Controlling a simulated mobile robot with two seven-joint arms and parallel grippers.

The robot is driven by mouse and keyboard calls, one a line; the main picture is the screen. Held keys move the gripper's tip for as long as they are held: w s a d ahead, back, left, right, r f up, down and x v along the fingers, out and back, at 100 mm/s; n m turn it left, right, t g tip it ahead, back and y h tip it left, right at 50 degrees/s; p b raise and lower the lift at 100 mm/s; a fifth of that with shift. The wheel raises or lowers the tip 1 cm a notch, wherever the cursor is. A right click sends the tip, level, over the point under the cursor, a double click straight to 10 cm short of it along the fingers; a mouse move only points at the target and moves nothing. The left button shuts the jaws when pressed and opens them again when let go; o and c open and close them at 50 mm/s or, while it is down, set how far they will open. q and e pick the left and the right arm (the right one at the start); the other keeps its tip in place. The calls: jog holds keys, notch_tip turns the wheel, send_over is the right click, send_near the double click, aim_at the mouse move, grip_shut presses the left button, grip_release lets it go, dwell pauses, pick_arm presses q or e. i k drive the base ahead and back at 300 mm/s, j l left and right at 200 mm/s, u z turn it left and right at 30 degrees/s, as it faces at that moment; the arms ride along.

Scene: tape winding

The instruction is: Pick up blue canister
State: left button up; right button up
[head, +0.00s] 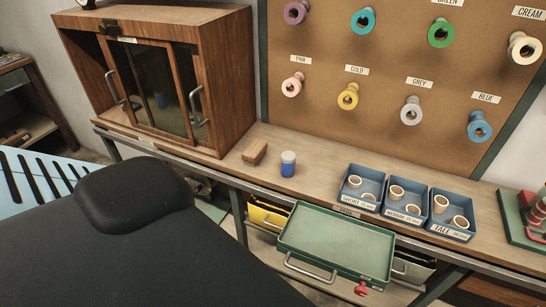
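The blue canister (288,168) stands upright on the wooden workbench in the middle of the head view. Its lower part is blue and its upper part and lid are whitish. It stands alone, apart from the wooden block to its left. Neither of my grippers shows in the head view.
A wooden block (254,152) lies left of the canister. A wooden cabinet (233,85) with sliding glass doors stands farther left. An open green drawer (318,240) juts out in front. Spools hang on a pegboard (323,80) behind.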

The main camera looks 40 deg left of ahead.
aim_at(288, 158)
jog(key=k+j, duration=0.1)
jog(key=j, duration=0.35)
jog(key=k+j, duration=0.1)
jog(key=j, duration=0.35)
jog(key=k+j, duration=0.1)
jog(key=j, duration=0.35)
